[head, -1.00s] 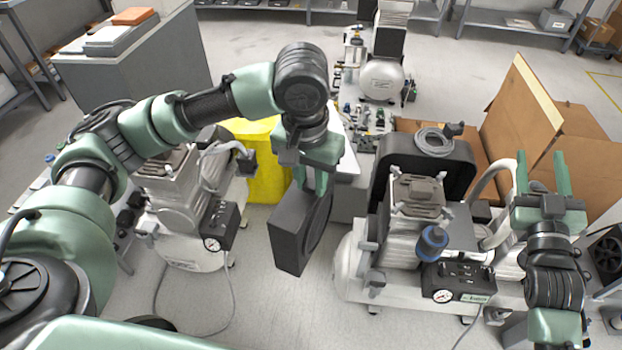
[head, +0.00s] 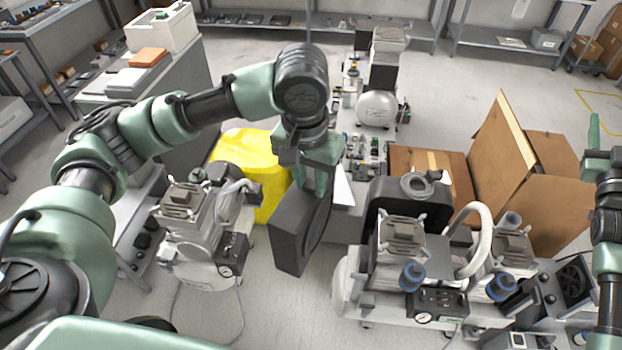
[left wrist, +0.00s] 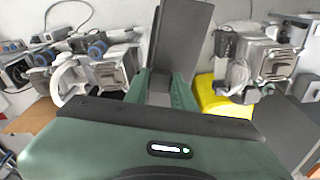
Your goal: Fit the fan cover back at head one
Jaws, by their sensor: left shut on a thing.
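The fan cover, a dark grey square box-like piece with a round recess, (head: 300,235) hangs upright in my left gripper (head: 318,182), which is shut on its upper edge. In the left wrist view the cover (left wrist: 184,36) stands beyond the green fingers (left wrist: 160,88). The two-head compressor (head: 350,285) stands to the right, apart from the cover. Its heads are a nearer-left one (head: 400,240) and a right one (head: 508,248); I cannot tell which is head one. My right gripper (head: 596,150) is at the right edge, partly cut off.
A single-head compressor (head: 190,225) stands left of the cover, with a yellow bin or bag (head: 250,165) behind it. A black housing (head: 385,195) rises behind the two-head compressor. Open cardboard boxes (head: 540,175) stand at the back right. Clear floor shows below the cover.

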